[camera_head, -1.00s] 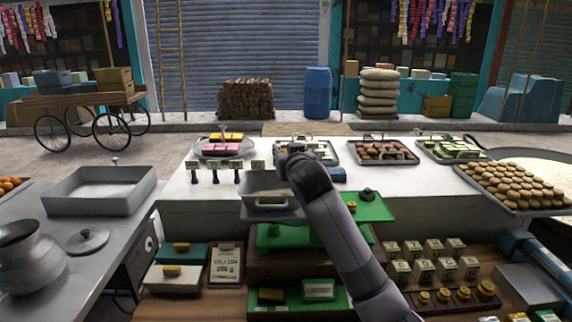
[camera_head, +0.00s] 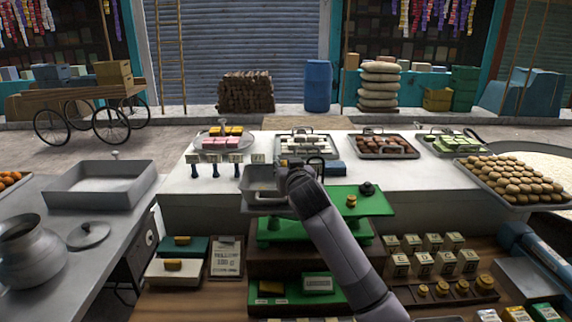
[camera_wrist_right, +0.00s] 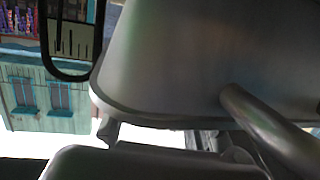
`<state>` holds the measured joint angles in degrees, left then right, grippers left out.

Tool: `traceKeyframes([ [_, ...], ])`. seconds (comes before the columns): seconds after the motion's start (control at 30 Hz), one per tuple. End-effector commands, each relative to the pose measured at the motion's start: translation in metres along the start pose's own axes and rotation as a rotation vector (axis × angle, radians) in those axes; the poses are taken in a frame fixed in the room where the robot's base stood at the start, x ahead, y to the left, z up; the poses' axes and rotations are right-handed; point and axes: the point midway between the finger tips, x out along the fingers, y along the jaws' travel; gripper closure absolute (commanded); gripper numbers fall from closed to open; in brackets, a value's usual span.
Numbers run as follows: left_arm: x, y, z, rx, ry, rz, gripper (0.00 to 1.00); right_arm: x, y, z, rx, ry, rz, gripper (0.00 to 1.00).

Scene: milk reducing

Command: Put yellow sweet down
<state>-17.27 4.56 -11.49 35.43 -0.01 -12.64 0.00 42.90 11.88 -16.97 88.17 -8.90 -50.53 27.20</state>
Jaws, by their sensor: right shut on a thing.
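Yellow sweets (camera_head: 227,130) lie behind pink ones on a round plate at the back left of the white counter in the head view. My right gripper (camera_head: 290,175) is at the right side of a grey metal pan (camera_head: 255,180) on a green scale. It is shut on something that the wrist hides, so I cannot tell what. In the wrist view a large grey metal surface (camera_wrist_right: 190,60) with a bent bar fills the upper right, very near the gripper. No yellow sweet shows in that view. My left gripper is not in view.
Trays of white sweets (camera_head: 304,146), brown sweets (camera_head: 385,146) and green sweets (camera_head: 455,144) stand behind. Blue-handled signs (camera_head: 213,168) are at left. Bare counter (camera_head: 185,180) shows at the left.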

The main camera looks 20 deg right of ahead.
Motion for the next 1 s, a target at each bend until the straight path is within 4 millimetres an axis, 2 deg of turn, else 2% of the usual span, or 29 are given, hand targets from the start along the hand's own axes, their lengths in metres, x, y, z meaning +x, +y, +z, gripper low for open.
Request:
traceKeyframes([
  [0.07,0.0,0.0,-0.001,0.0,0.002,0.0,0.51,0.0,0.0,-0.001,0.0,0.001,0.0,0.91],
  [0.1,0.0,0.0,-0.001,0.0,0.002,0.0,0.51,0.0,0.0,0.0,0.0,0.001,0.0,0.68],
  [0.37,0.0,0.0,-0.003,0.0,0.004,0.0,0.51,0.0,0.0,-0.001,0.0,0.001,0.0,0.51],
  [0.67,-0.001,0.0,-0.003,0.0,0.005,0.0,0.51,0.0,0.0,-0.002,0.0,0.001,0.0,0.51],
  [0.83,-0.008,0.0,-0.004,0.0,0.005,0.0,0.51,-0.003,0.0,-0.018,-0.001,0.004,-0.001,0.51],
  [0.87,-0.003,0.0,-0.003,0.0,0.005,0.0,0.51,-0.006,0.0,-0.012,0.0,0.002,-0.002,0.51],
  [1.0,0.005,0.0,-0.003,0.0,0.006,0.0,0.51,-0.028,0.0,-0.01,0.0,0.003,-0.002,0.51],
])
